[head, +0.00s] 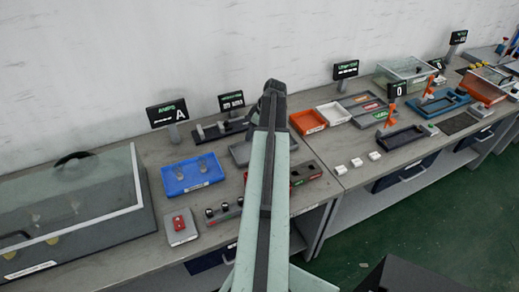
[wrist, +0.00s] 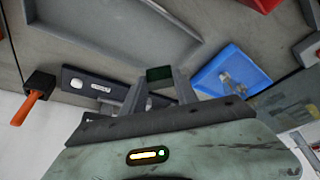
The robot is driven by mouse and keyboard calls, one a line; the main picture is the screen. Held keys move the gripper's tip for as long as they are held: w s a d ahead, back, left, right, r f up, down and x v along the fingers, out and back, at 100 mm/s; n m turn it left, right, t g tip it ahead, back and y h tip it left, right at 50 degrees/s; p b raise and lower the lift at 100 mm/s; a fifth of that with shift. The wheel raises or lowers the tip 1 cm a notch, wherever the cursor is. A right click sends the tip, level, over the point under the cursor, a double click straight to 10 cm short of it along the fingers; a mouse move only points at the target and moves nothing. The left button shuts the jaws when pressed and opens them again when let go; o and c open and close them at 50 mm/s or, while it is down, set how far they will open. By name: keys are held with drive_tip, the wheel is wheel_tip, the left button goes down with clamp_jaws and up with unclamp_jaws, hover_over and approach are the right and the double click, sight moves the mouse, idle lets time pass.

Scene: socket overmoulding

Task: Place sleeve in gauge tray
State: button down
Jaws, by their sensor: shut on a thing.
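In the wrist view my gripper (wrist: 158,80) has its two fingers closed around a small dark green piece, which I take to be the sleeve (wrist: 158,73). It sits between the fingertips, and its lower part is hidden by the gripper body. A shallow grey tray (wrist: 115,25), possibly the gauge tray, lies just beyond the fingertips and looks empty where it shows. In the head view a grey tray (head: 240,153) is partly hidden behind my arm, and the gripper and sleeve cannot be made out there.
A blue tray (head: 192,175) with clear pieces stands left of my arm; it also shows in the wrist view (wrist: 222,80). A black fixture (wrist: 95,84) is near the fingers. A red-edged tray (head: 306,172), an orange tray (head: 307,121) and a lidded clear case (head: 70,215) stand around.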

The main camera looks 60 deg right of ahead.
wheel_tip(320, 180, down, 9)
drive_tip(key=b, duration=0.8)
drive_tip(key=shift+f, duration=0.15)
drive_tip(key=shift+r+p, duration=0.25)
drive_tip(key=shift+p, duration=0.05)
drive_tip(key=shift+f, duration=0.2)
drive_tip(key=c, duration=0.9)
unclamp_jaws()
drive_tip(key=shift+c, duration=0.2)
drive_tip(key=shift+r, duration=0.1)
